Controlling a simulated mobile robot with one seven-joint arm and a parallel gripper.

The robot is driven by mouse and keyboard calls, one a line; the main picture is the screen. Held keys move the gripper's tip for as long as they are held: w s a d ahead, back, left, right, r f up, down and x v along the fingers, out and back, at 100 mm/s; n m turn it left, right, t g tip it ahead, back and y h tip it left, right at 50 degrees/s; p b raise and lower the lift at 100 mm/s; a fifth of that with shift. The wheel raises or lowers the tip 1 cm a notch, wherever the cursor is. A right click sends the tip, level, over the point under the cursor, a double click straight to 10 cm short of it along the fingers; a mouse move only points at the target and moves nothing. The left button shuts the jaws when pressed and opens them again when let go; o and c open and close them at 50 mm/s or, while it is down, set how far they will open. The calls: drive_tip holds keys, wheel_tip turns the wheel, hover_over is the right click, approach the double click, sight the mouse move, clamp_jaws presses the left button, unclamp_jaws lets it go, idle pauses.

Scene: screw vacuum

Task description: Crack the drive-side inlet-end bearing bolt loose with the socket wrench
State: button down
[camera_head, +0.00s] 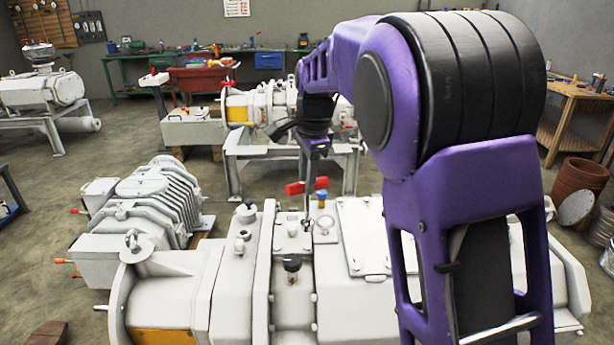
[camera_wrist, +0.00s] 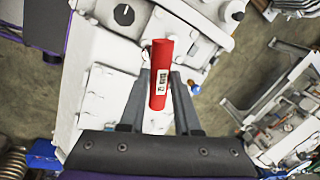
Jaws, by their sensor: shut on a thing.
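My gripper (camera_head: 308,178) is shut on the red handle (camera_head: 295,188) of the socket wrench, above the top of the white pump housing (camera_head: 365,222). In the wrist view my gripper (camera_wrist: 161,82) has its two grey fingers on either side of the red handle (camera_wrist: 161,60), which bears a white label. In the head view a thin dark shaft (camera_head: 307,207) runs down below the handle towards the housing. The drive-side inlet-end bearing bolt cannot be made out. I cannot tell whether the wrench's socket sits on a bolt.
A blue-topped fitting (camera_head: 321,196) stands just right of the shaft. A finned white machine (camera_head: 155,205) stands at left. A wooden bench (camera_head: 580,105) is at back right.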

sight(307, 203)
drive_tip(key=shift+f+b, duration=1.25)
drive_tip(key=shift+f, duration=1.5)
drive_tip(key=shift+p, duration=0.5)
drive_tip(key=shift+f+b, duration=0.35)
drive_tip(key=shift+f, duration=0.35)
drive_tip(key=shift+r, duration=0.1)
